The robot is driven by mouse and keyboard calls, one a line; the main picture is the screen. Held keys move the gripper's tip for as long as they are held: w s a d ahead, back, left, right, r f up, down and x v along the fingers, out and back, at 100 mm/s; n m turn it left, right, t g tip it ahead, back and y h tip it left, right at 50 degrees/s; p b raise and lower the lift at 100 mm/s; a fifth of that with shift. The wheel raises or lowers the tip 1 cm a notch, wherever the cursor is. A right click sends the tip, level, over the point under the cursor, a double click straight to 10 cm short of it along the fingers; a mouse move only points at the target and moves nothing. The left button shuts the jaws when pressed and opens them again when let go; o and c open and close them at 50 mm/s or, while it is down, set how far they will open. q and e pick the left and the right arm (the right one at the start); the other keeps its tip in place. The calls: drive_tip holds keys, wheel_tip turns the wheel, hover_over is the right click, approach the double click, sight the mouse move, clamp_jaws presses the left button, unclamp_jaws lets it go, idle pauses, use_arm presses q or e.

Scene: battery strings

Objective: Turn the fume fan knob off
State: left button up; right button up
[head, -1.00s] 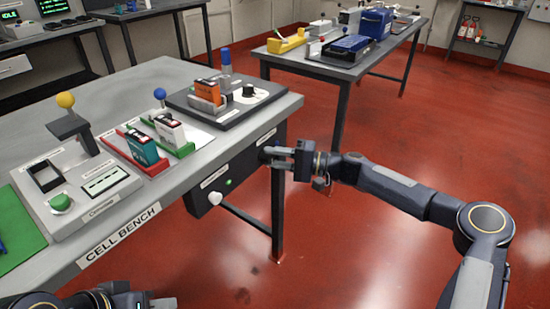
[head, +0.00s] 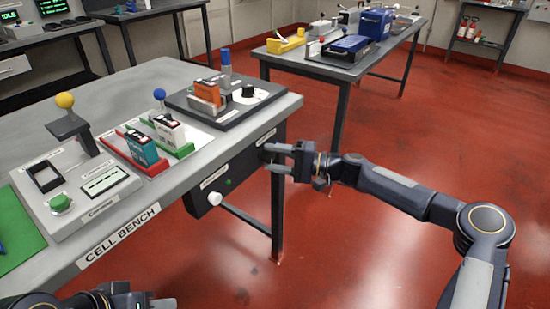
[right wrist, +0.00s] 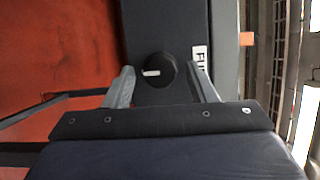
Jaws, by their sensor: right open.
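The fume fan knob (right wrist: 156,72) is a round black knob with a white mark, on a dark panel in the right wrist view. A white label (right wrist: 200,55), partly cut off by a finger, sits beside it. My right gripper (head: 268,157) is open at the right end of the cell bench's front. In the right wrist view its fingers (right wrist: 160,80) stand on either side of the knob; I cannot tell whether they touch it. The knob is hard to make out in the head view. My left gripper (head: 163,303) is at the bottom edge, partly cut off.
The cell bench (head: 185,75) carries a control box (head: 100,208), a red and green holder (head: 118,145) and a dark fixture plate (head: 238,115). A white knob (head: 215,198) and green light (head: 229,182) are on its front.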

drive_tip(key=v, duration=0.7)
drive_tip(key=shift+d+p, duration=0.35)
drive_tip(key=shift+p, duration=0.05)
drive_tip(key=shift+s, duration=0.1)
drive_tip(key=s+n+g+h, duration=0.35)
drive_tip(key=s+h, duration=0.35)
drive_tip(key=s, duration=0.7)
drive_tip(key=s+d+m+t+h, duration=0.15)
drive_tip(key=s+d, duration=0.25)
drive_tip(key=s, duration=0.4)
drive_tip(key=s+d+t+h, duration=0.2)
drive_tip(key=s+d+h, duration=0.15)
drive_tip(key=s, duration=0.35)
drive_tip(key=s+d+m+t+h, duration=0.1)
drive_tip(key=s+d+t+h, duration=0.1)
drive_tip(key=s+d, duration=0.45)
wheel_tip(320, 180, up, 21)
drive_tip(key=s+a+p, duration=0.1)
drive_tip(key=p, duration=2)
drive_tip(key=shift+s+a, duration=0.15)
drive_tip(key=shift+s, duration=0.25)
